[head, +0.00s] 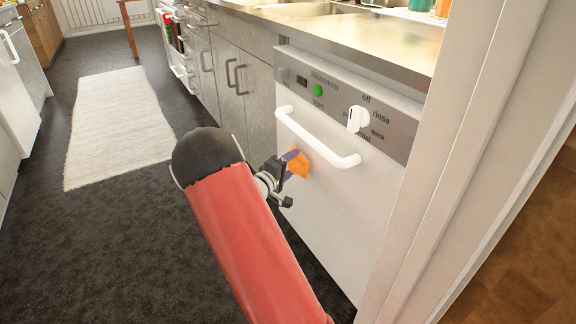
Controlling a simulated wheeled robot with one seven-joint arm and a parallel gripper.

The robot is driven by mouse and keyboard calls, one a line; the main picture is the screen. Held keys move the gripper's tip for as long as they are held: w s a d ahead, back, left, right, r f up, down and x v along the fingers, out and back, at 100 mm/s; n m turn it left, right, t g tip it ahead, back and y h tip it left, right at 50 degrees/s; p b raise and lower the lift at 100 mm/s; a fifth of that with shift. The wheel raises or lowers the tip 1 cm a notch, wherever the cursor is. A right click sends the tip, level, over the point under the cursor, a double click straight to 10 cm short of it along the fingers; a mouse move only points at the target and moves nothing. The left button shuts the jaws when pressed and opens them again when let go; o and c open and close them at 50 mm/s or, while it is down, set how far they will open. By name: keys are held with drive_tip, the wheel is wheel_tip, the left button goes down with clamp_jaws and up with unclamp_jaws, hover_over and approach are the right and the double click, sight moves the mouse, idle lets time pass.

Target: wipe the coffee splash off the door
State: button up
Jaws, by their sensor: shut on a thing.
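The white dishwasher door (335,215) is on the right, below a grey control panel. No coffee splash shows on the part of the door I can see; my arm hides part of its left and lower area. My gripper (287,172) is at the left part of the door, below the handle. It is shut on an orange and purple cloth (299,165), which is at the door face. I cannot tell how firmly the cloth touches the door.
The white bar handle (318,140) sticks out just above the cloth. The panel carries a white dial (358,119) and a green button. A white door frame (480,150) stands close on the right. Grey cupboards (240,85) adjoin on the left; a pale rug (115,130) lies on the dark floor.

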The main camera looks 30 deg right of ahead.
drive_tip(key=shift+d+p, duration=0.5)
drive_tip(key=shift+d, duration=0.15)
idle(1.9)
drive_tip(key=shift+s+p, duration=0.35)
drive_tip(key=shift+s, duration=0.25)
drive_tip(key=shift+w+p, duration=0.45)
drive_tip(key=shift+w, duration=0.7)
drive_tip(key=shift+s, duration=1.2)
drive_tip(key=shift+w+p, duration=0.6)
drive_tip(key=shift+w, duration=0.6)
drive_tip(key=shift+s, duration=1.2)
drive_tip(key=shift+w+p, duration=0.45)
drive_tip(key=shift+w, duration=0.15)
